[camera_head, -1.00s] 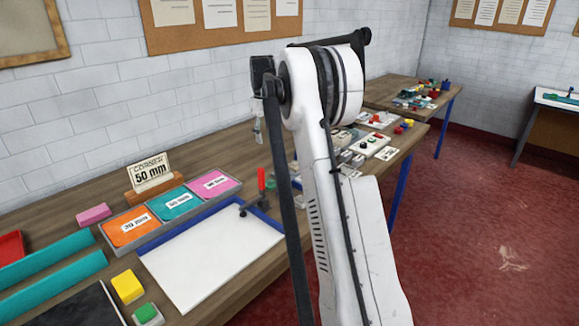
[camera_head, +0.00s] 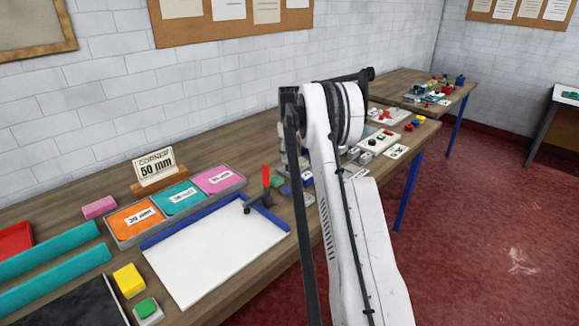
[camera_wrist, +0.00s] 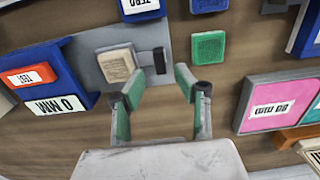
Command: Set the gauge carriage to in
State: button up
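In the wrist view my gripper (camera_wrist: 160,88) is open, its two green-padded fingers apart with nothing visible between them. Past the left fingertip is a grey plate (camera_wrist: 92,68) with a beige block (camera_wrist: 117,64) and a dark upright piece (camera_wrist: 159,60). Left of it is a blue block (camera_wrist: 52,82) with an orange label and a white "0 MM" label. I cannot tell for certain which part is the gauge carriage. In the head view my arm hides most of the gripper and this area.
Green (camera_wrist: 208,47) and blue blocks lie beyond the fingers. A pink card (camera_wrist: 277,104) lies at right. In the head view, a tray (camera_head: 120,242) holds orange, teal and pink cards. A red-handled lever (camera_head: 265,176) stands by a white board (camera_head: 215,255).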

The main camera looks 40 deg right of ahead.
aim_at(289, 165)
jog(key=shift+f, duration=2.65)
jog(key=shift+c, duration=0.3)
grip_shut()
